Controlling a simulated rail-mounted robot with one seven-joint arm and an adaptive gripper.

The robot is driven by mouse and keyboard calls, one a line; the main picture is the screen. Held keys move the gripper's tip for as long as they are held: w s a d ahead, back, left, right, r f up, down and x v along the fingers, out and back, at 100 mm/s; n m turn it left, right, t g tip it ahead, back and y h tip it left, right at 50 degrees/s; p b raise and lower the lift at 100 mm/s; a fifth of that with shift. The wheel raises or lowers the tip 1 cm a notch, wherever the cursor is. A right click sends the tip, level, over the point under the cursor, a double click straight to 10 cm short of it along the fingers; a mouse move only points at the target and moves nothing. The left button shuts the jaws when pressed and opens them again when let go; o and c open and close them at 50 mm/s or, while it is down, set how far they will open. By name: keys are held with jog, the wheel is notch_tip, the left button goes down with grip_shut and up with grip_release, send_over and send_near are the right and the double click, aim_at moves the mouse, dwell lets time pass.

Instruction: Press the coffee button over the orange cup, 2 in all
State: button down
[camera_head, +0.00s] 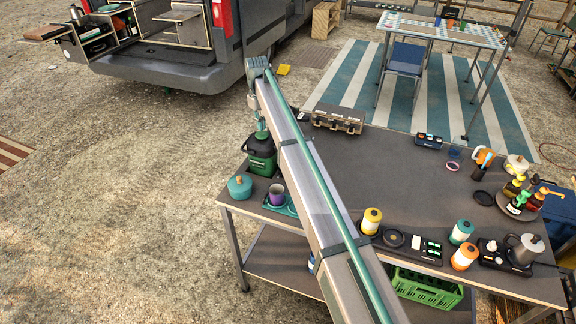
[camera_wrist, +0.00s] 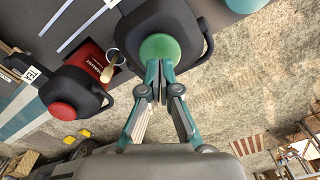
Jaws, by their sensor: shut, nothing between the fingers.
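My gripper (camera_wrist: 161,98) is shut with nothing between the fingers. Its fingertips are at the edge of a round green button (camera_wrist: 160,48) on a dark-topped jug; I cannot tell whether they touch. In the head view my gripper (camera_head: 262,132) is over this green jug (camera_head: 262,152) at the table's left end. A second jug, red with a red button (camera_wrist: 62,108), stands beside it in the wrist view; a TEA tag (camera_wrist: 33,75) is near it. My arm hides that jug in the head view. A purple cup (camera_head: 277,190) stands on a teal tray (camera_head: 290,208). I see no orange cup by the jugs.
A teal pot (camera_head: 240,187) stands at the table's left corner. An orange mug-like item (camera_head: 484,156), pump bottles (camera_head: 514,186) and several canisters (camera_head: 371,220) stand to the right. A case (camera_head: 339,118) lies at the back edge. The table's middle (camera_head: 410,175) is clear.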

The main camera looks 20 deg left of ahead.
notch_tip(320, 180, up, 6)
jog(key=shift+f+p, duration=0.15)
jog(key=shift+p, duration=0.95)
